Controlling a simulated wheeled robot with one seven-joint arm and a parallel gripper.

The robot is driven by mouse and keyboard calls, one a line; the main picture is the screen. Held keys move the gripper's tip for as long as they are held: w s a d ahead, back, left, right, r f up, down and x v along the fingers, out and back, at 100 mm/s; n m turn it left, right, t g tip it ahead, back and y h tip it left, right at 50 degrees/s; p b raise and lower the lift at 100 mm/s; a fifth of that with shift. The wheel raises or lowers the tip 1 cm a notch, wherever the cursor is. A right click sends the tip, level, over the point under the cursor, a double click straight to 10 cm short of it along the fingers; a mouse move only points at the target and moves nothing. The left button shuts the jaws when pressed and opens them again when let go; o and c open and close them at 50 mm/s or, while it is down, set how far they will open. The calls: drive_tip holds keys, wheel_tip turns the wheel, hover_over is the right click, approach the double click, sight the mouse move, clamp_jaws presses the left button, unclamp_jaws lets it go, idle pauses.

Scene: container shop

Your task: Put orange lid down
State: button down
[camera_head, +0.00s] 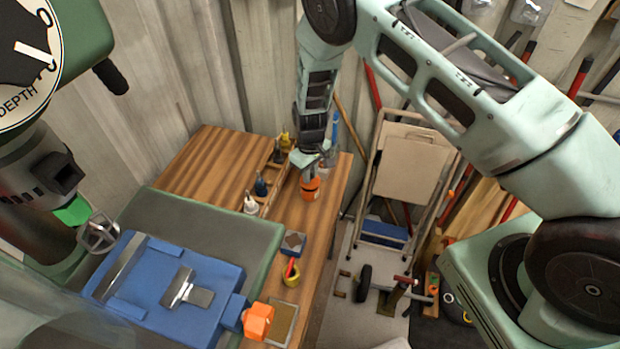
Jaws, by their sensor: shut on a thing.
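My gripper (309,170) points down over the right part of the wooden workbench (205,165). It is shut on an orange thing (310,190) with a dark band, which I take to be the orange lid. The fingertips and the top of the orange thing are small and partly hidden by the gripper. I cannot tell whether its lower edge touches the bench or hangs just above it.
Left of the gripper, a wooden rack (272,180) holds several small bottles. A drill press with a blue vise (165,295) fills the front left. An orange block (258,320), a yellow cup (291,276) and a small grey box (293,243) are nearer.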

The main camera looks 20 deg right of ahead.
wheel_tip(320, 180, up, 7)
drive_tip(key=shift+f+b, duration=0.15)
drive_tip(key=shift+b, duration=1.1)
drive_tip(key=shift+s+a+r+b, duration=0.15)
drive_tip(key=shift+r+b, duration=0.05)
drive_tip(key=shift+b, duration=0.1)
drive_tip(key=s+a+f+b, duration=0.4)
drive_tip(key=s+b, duration=0.2)
drive_tip(key=s, duration=0.1)
drive_tip(key=n+p, duration=0.1)
hover_over(304, 219)
wheel_tip(304, 219, down, 5)
drive_tip(key=shift+r, duration=0.15)
drive_tip(key=shift+f+p, duration=0.65)
drive_tip(key=shift+f, duration=1.75)
drive_tip(key=shift+f, duration=0.2)
drive_tip(key=c, duration=1.3)
unclamp_jaws()
drive_tip(key=shift+c, duration=0.2)
